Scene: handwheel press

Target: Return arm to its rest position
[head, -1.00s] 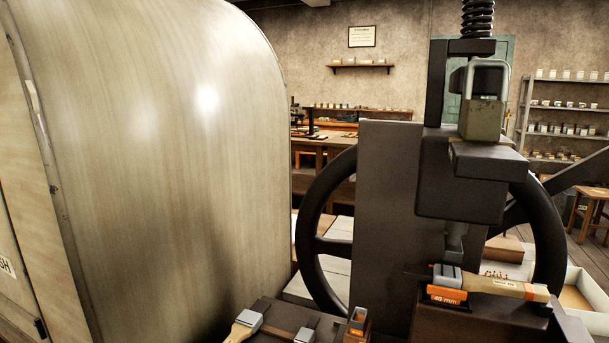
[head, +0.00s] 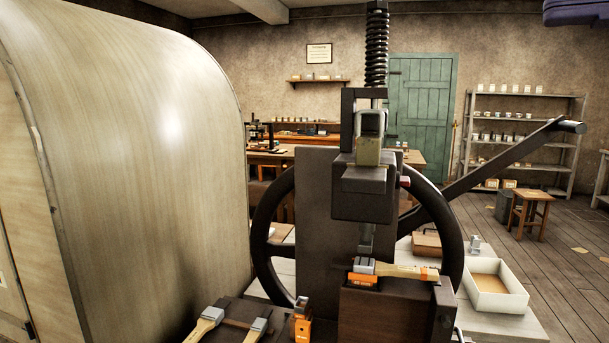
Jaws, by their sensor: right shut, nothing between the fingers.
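My right gripper (head: 575,12) shows only in part, as a dark purple shape cut off by the top right edge. It is shut and empty, well away from the press. My left gripper is out of view. The dark press (head: 320,205) stands in the middle, with a spring on its top, a large handwheel (head: 262,225) behind its column and a long lever (head: 500,165) rising to the right.
A large curved metal housing (head: 130,150) fills the left. A white tray (head: 500,300) is right of the press. A stool (head: 530,210) and shelves (head: 525,95) stand behind open floor.

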